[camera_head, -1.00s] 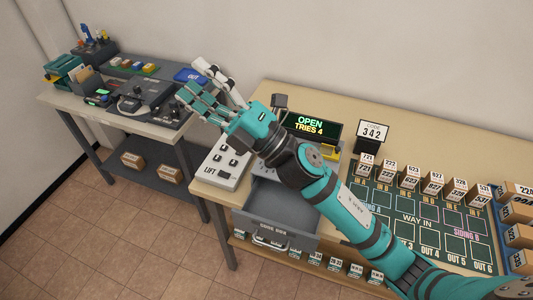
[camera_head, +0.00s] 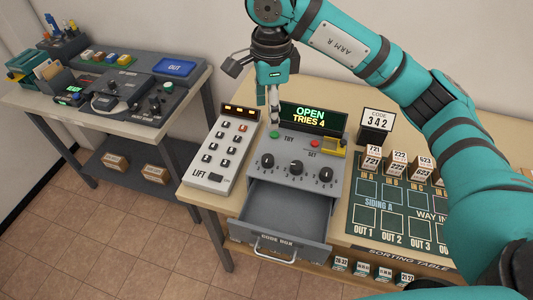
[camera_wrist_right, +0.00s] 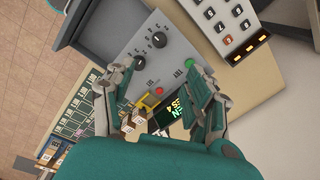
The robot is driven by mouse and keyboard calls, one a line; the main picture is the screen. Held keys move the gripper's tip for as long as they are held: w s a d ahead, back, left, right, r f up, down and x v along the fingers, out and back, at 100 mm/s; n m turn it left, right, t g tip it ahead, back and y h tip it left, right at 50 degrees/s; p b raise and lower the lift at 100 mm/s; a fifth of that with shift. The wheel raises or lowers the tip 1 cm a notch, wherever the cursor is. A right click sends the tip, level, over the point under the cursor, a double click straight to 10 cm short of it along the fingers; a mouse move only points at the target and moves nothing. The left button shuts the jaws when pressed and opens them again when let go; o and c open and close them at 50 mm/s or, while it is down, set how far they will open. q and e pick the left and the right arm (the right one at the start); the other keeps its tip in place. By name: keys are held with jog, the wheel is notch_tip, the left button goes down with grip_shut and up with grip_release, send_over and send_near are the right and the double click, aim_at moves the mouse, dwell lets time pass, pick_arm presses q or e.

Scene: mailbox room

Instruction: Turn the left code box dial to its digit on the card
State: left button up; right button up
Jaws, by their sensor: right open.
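The grey code box (camera_head: 306,157) stands on the table with three black dials in a row. The left dial (camera_head: 267,160) also shows in the right wrist view (camera_wrist_right: 158,40), nearest the keypad. The middle dial (camera_head: 296,168) and right dial (camera_head: 325,174) lie beside it. The box display (camera_head: 303,117) reads OPEN, TRIES 4. My right gripper (camera_head: 273,128) points down over the back left of the box, near the green button, behind the left dial. It is open and empty. My left gripper is out of view.
The code box drawer (camera_head: 287,213) is pulled out and looks empty. A lift keypad (camera_head: 223,153) stands to its left. The sorting board (camera_head: 392,209) with small numbered boxes is to its right. A second table (camera_head: 85,113) stands farther left.

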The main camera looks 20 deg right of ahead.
aim_at(268, 158)
jog(key=f+p, duration=0.1)
jog(key=f, duration=0.4)
jog(key=f+p, duration=0.1)
jog(key=f, duration=0.4)
jog(key=w+f+p, duration=0.1)
jog(key=f, duration=0.4)
jog(key=shift+f, duration=0.85)
grip_shut()
